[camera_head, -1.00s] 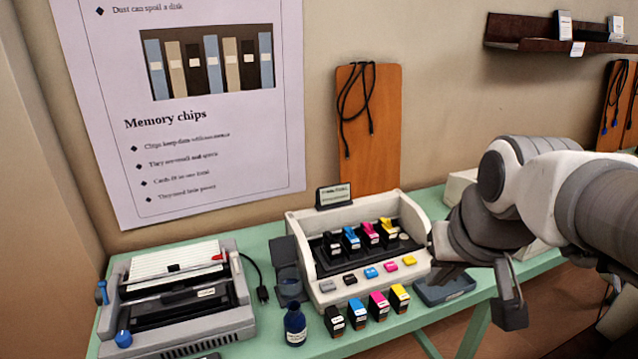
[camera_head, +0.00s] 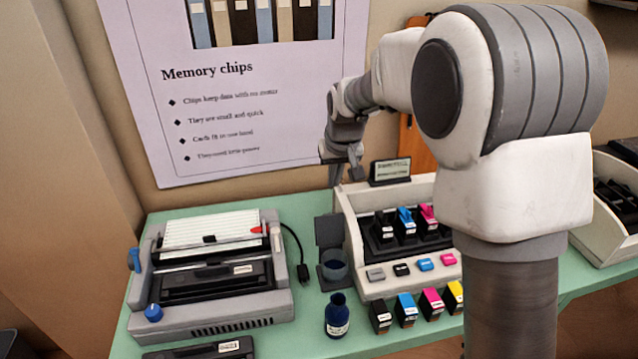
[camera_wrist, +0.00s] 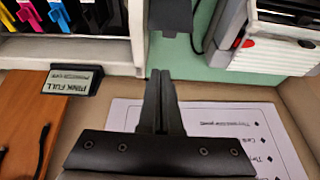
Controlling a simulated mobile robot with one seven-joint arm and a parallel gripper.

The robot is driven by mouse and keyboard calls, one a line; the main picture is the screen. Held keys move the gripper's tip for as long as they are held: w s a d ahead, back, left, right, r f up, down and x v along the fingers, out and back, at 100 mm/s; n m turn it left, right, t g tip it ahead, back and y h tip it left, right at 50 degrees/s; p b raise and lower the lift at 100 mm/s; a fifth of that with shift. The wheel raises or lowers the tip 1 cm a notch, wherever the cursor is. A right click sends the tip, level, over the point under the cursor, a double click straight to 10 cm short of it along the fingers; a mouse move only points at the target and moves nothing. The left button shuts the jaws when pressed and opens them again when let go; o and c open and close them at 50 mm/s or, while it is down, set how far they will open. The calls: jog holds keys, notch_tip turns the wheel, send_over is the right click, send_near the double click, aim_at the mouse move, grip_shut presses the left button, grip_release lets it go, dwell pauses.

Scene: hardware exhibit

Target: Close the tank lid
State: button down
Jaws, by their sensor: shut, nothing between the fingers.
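The tank (camera_head: 335,266) is a small dark grey cup with a dark inside, fixed at the left side of the white ink printer. Its flat grey lid (camera_head: 329,230) stands up, open, at the back of the tank. In the wrist view the lid (camera_wrist: 170,17) shows at the top, just beyond my fingertips; the cup is not clearly visible there. My gripper (camera_head: 345,178) is shut and empty, above and behind the raised lid near the wall. The wrist view shows its fingers (camera_wrist: 160,78) together, apart from the lid in the picture.
The white printer (camera_head: 352,220) with colored cartridges is right of the tank, with a small sign (camera_head: 390,170) on top. A binding machine (camera_head: 212,270) and its cable are left. A dark blue bottle (camera_head: 337,316) stands in front. The poster wall (camera_head: 220,100) is close behind my gripper.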

aim_at(329, 228)
jog(key=w+a+x, duration=0.1)
jog(key=x, duration=1.1)
jog(key=shift+s+d+r, duration=0.1)
jog(key=shift+s+r, duration=0.2)
jog(key=shift+s, duration=0.35)
jog(key=shift+s+d+r, duration=0.1)
jog(key=shift+s+r, duration=0.15)
jog(key=shift+s, duration=0.35)
jog(key=shift+s+d+r, duration=0.1)
jog(key=shift+s+r, duration=0.2)
jog(key=shift+s, duration=0.35)
jog(key=shift+s+f+b, duration=0.1)
jog(key=shift+b, duration=0.35)
